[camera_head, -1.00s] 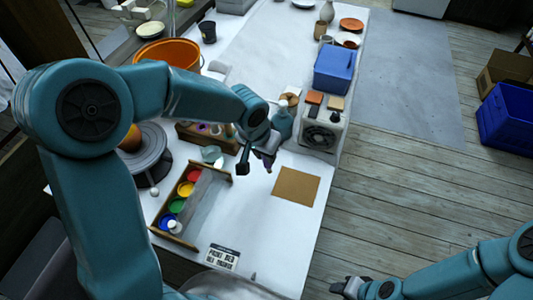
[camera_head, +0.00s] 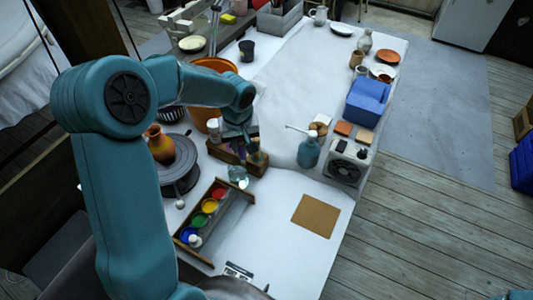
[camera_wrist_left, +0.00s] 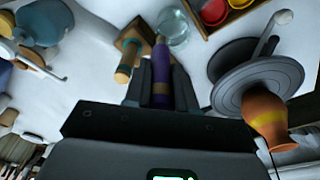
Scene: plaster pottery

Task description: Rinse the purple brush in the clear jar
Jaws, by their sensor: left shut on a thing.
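The purple brush (camera_wrist_left: 162,60) shows in the left wrist view between the fingers of my left gripper (camera_wrist_left: 160,85), which is shut on it. In the head view my left gripper (camera_head: 252,153) is over the wooden brush rack (camera_head: 225,153), and the brush is not clear there. The clear jar (camera_head: 238,175) stands on the white table just in front of the rack. It also shows in the left wrist view (camera_wrist_left: 172,27), a little beyond the brush end. I cannot tell whether the brush touches the jar.
A paint tray (camera_head: 220,222) with several coloured pots lies in front of the jar. A turntable (camera_head: 178,172) with an orange vase (camera_head: 158,145) stands left. A teal spray bottle (camera_head: 308,152) stands right. The table around the brown board (camera_head: 316,215) is clear.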

